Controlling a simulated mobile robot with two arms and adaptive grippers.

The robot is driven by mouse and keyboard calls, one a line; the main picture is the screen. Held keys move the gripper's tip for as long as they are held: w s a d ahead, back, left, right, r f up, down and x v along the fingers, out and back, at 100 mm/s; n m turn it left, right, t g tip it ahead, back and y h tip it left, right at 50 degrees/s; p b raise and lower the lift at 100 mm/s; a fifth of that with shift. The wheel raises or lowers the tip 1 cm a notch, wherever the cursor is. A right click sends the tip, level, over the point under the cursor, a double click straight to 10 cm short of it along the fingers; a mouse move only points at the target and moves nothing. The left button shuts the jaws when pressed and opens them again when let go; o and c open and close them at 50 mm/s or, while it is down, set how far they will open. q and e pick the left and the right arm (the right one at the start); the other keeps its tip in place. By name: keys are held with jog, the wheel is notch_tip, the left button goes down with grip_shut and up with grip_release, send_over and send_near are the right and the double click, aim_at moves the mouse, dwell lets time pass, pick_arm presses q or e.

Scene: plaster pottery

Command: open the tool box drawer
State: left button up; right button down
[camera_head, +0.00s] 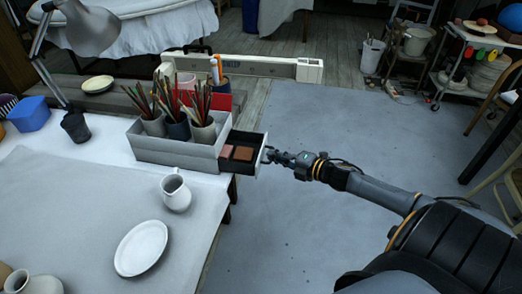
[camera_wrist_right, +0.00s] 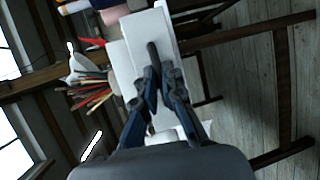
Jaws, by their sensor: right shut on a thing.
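The grey tool box (camera_head: 175,152) stands at the right edge of the table in the head view, with cups of brushes on top. Its drawer (camera_head: 240,170) sticks out to the right, past the table edge, and shows a dark inside with brown blocks (camera_head: 243,153). My right gripper (camera_head: 270,154) is at the drawer's outer front, shut on the handle. In the right wrist view, the fingers (camera_wrist_right: 160,78) close around the dark handle (camera_wrist_right: 152,52) on the pale drawer front (camera_wrist_right: 150,28). My left gripper is not in view.
A white jug (camera_head: 176,193) and a white plate (camera_head: 141,248) stand on the table (camera_head: 85,215) in front of the box. A desk lamp (camera_head: 88,28) and a blue bin (camera_head: 29,114) are at the left. The floor (camera_head: 320,120) right of the table is mostly clear.

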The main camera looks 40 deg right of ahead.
jog(key=s+d+p, duration=0.1)
jog(key=s+d, duration=0.2)
jog(key=s, duration=0.1)
jog(key=shift+d, duration=0.15)
jog(key=c, duration=1.4)
grip_release()
jog(key=shift+c, duration=0.2)
jog(key=v, duration=1.2)
jog(key=shift+f, duration=0.1)
